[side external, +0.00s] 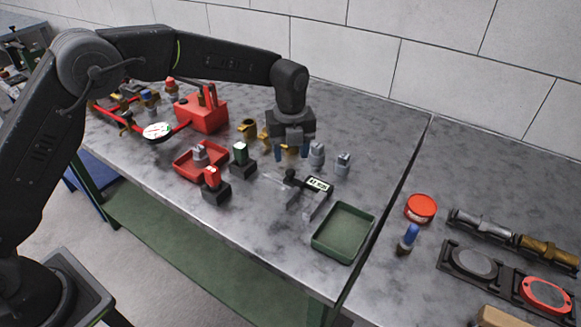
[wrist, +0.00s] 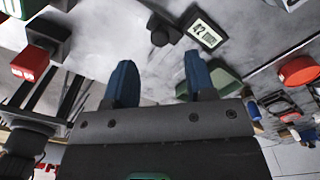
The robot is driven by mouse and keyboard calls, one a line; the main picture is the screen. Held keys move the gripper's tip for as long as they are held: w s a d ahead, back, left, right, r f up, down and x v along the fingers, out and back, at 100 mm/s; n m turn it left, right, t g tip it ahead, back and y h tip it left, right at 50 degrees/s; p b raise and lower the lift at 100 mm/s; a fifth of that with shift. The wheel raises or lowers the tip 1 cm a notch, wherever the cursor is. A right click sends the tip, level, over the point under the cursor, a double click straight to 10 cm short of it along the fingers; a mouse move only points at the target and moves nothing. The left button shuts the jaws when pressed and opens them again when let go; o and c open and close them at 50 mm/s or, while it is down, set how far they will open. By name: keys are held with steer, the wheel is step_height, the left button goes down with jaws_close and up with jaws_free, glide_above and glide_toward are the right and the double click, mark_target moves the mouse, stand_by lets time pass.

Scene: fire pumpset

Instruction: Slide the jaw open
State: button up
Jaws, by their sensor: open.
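A caliper-like gauge lies on the grey bench in the side view, with a small display (side external: 319,184), a black knob (side external: 290,176) and pale grey jaw parts (side external: 315,207). In the wrist view the display (wrist: 206,32) reads 42 mm, and the dark knob (wrist: 160,36) is beside it. My gripper (side external: 292,153) hangs above the bench, behind the gauge as the side view sees it. Its two blue fingers (wrist: 159,82) are apart, with nothing held between them. The gauge is beyond the fingertips in the wrist view, apart from them. Which jaw slides cannot be told.
A green tray (side external: 343,233) stands right of the gauge near the bench edge. Grey fittings (side external: 342,164) stand close behind the gauge. A red box (side external: 203,112) is further back.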

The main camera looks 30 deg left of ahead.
mark_target(291, 171)
steer(key=shift+f, duration=2.75)
steer(key=shift+c, duration=0.4)
jaws_close()
steer(key=shift+a, duration=0.1)
